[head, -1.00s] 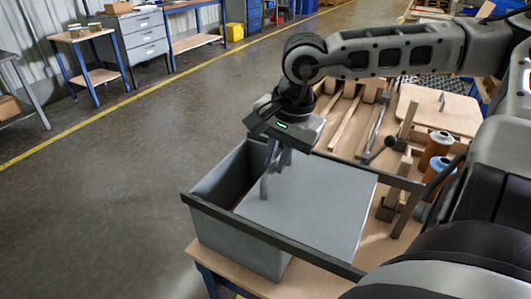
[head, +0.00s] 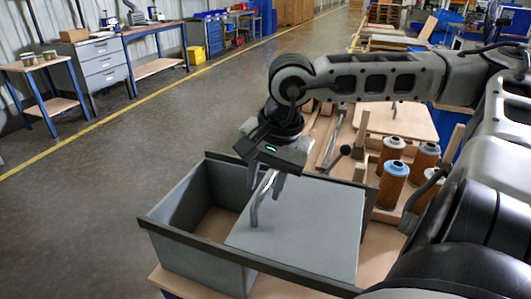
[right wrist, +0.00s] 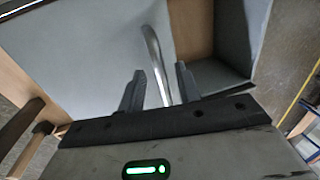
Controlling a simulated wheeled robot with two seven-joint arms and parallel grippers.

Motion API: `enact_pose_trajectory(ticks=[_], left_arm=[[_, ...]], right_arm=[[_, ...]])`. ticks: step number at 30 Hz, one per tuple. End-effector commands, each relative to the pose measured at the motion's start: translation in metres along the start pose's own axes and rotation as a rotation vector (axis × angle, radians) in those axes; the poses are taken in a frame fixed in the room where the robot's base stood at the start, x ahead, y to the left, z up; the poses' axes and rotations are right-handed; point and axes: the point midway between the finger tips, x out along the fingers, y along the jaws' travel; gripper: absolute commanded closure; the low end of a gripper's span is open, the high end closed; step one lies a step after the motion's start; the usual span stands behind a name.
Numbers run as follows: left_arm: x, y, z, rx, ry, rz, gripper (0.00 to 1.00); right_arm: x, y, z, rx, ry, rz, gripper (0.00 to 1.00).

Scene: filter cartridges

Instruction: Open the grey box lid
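The grey box (head: 205,268) stands on a wooden-topped table, with dark rails along its top edges. Its flat light-grey lid (head: 310,225) lies between the rails and covers the right part; the left part is open and shows a bare brown floor inside. A bent metal handle (head: 255,208) rises near the lid's left edge. My right gripper (head: 268,190) is over the handle, pointing down. In the right wrist view, its fingers (right wrist: 160,90) stand on both sides of the handle (right wrist: 154,50), with a small gap at each side. My left gripper is not in view.
Several filter cartridges (head: 392,185) stand right of the box. A black-knobbed lever (head: 345,150) and a wooden board (head: 395,122) are behind it. Open floor lies left of the box, with workbenches (head: 40,85) farther away.

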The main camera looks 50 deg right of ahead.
Motion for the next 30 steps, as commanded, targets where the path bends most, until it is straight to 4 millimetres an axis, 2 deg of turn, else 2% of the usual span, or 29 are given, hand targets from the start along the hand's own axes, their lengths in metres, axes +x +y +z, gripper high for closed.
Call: enact_pose_trajectory(ticks=[7, 11, 14, 24, 30], left_arm=[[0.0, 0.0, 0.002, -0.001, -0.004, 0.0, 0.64], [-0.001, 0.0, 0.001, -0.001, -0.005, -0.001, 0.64], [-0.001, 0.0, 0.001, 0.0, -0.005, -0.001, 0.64], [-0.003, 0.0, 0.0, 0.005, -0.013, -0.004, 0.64], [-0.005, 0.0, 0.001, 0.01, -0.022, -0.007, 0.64]], right_arm=[[-0.002, 0.0, 0.0, 0.001, 0.001, -0.001, 0.66], [-0.013, -0.001, 0.0, 0.001, 0.001, -0.005, 0.66], [-0.028, -0.002, -0.001, 0.002, 0.002, -0.007, 0.66], [-0.111, -0.001, 0.0, 0.001, 0.003, -0.003, 0.66], [-0.146, -0.001, -0.001, 0.002, 0.002, -0.002, 0.66]])
